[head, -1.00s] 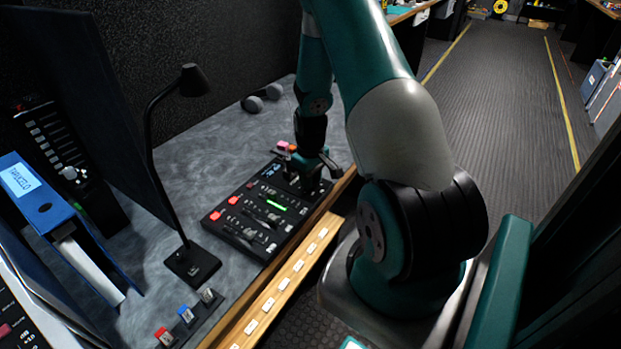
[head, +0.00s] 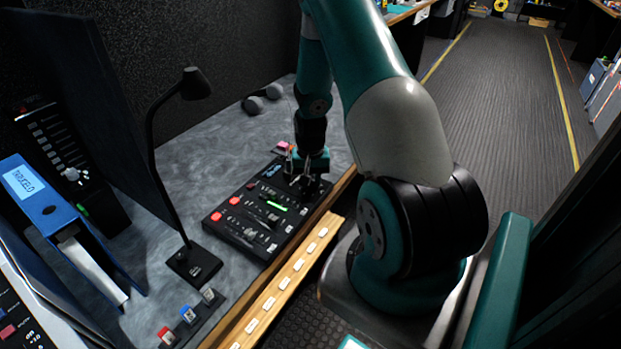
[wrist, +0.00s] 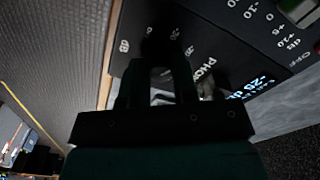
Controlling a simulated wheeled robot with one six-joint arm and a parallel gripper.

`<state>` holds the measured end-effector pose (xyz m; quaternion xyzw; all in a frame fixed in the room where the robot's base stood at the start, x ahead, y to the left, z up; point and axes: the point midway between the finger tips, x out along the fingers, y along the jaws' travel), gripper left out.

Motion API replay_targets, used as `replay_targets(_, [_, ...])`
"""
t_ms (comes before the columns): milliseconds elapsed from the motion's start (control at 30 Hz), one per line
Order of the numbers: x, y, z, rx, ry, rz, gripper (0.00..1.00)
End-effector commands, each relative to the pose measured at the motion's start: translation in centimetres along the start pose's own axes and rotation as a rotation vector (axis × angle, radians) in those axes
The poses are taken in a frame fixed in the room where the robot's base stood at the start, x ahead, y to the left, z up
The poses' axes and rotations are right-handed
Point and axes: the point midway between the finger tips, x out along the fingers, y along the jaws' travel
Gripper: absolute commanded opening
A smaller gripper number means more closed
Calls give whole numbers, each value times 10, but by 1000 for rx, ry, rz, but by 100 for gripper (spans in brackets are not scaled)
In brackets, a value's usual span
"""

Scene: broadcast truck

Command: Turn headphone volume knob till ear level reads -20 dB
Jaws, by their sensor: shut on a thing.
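The black control panel (head: 228,222) lies on the grey worktop. My gripper (head: 306,182) points down at its far right end. In the wrist view my gripper (wrist: 158,72) is dark and shut on the headphone volume knob. The knob is hidden by the fingers and deep shadow, so its pointer cannot be made out. Beside the fingers, white lettering beginning "PHO" is partly covered. A small cyan display (wrist: 258,84) next to it appears to read -20 dB, partly cut by shadow. It shows as a small blue patch in the head view (head: 271,171).
A black desk lamp (head: 192,262) stands left of the panel. A blue binder (head: 48,205) is farther left. A wooden edge strip (head: 283,283) with white labels runs along the front. The worktop between lamp and headphones is clear.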

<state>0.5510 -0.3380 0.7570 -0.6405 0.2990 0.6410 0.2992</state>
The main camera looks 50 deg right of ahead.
Motion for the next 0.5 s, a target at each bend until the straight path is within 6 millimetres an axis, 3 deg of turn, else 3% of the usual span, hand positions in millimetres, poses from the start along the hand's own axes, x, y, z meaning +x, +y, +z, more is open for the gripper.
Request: replay_targets(500, [-1,0,-1,212,4,-1,3])
